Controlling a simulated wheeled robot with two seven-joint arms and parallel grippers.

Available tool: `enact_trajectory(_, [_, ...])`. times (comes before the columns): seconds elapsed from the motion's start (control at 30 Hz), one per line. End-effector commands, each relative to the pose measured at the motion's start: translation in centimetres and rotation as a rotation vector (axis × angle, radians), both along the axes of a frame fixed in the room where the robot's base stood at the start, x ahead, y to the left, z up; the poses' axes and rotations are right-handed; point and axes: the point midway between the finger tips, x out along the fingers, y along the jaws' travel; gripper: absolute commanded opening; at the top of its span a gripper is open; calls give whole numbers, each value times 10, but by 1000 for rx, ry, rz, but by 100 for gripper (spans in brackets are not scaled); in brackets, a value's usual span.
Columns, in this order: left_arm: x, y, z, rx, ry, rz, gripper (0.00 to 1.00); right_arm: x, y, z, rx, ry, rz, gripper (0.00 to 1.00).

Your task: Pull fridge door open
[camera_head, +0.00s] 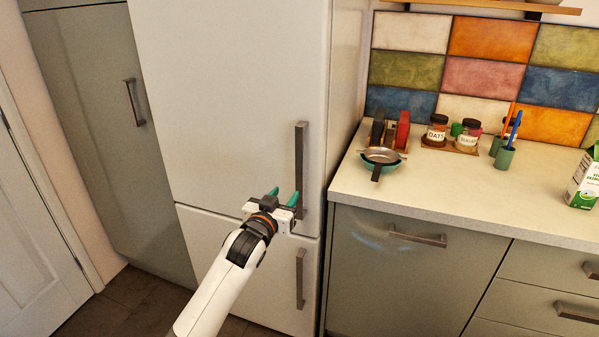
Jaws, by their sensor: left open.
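The white fridge (225,95) stands in the middle of the view with its upper door and its lower door (240,265) both closed. A long dark vertical handle (300,150) is on the right side of the upper door. A shorter handle (300,278) is on the lower door. My left gripper (283,195), with green fingertips, is open in front of the lower end of the upper handle. One finger overlaps the handle in the picture; I cannot tell whether it touches. My right gripper is not in view.
A tall grey cabinet (95,120) is on the left, beside a white door (30,230).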

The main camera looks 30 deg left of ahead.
Motion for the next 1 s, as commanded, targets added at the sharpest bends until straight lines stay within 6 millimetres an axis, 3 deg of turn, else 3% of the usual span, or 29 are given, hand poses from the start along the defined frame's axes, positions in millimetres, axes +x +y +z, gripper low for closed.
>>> enact_trajectory(0.03, [-1,0,12,2,-24,1,42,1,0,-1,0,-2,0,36])
enact_trajectory(0.13, [3,2,21,1,-40,2,42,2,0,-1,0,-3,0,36])
enact_trajectory(0.7, [100,25,20,2,-38,1,42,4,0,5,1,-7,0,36])
enact_trajectory(1.0, [114,28,19,4,-37,0,42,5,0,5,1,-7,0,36])
